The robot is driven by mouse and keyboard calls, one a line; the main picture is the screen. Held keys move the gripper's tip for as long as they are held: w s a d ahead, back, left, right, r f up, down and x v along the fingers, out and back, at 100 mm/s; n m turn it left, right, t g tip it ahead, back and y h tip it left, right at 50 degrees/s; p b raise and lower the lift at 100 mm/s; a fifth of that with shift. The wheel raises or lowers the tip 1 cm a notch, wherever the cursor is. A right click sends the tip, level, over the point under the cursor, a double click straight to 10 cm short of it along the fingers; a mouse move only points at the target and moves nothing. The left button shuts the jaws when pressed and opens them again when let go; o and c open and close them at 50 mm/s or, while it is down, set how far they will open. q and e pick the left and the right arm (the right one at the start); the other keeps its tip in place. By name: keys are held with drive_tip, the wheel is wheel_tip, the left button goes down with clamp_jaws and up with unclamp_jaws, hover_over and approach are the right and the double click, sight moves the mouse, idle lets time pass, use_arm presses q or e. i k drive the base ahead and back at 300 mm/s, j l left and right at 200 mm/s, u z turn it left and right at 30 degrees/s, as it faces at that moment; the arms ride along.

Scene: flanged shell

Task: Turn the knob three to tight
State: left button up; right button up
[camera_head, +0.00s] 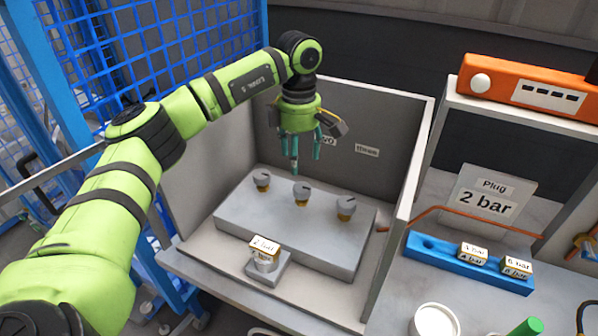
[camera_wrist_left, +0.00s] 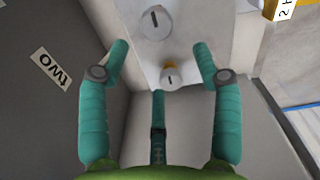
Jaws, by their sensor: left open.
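Three grey knobs with yellowish collars stand in a row on a grey block (camera_head: 285,232). The rightmost knob (camera_head: 346,206) is in line with the wall label "three" (camera_head: 367,151). The middle knob (camera_head: 301,192) and left knob (camera_head: 262,180) stand beside it. My left gripper (camera_head: 299,148) is open and empty, above the block's back edge, apart from all knobs. In the left wrist view its spread fingers (camera_wrist_left: 160,62) frame the left knob (camera_wrist_left: 172,77), with the middle knob (camera_wrist_left: 155,22) beyond. The rightmost knob is outside that view. My right gripper is not in view.
The block sits in a box with upright walls (camera_head: 408,190). A "2 bar" plug (camera_head: 264,252) stands in front. At right are a blue rack (camera_head: 450,258) with plugs, a "Plug 2 bar" sign (camera_head: 487,195), a copper pipe (camera_head: 470,221) and a white cup (camera_head: 434,320).

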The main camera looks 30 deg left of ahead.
sight(346, 204)
drive_tip(key=k, duration=1.5)
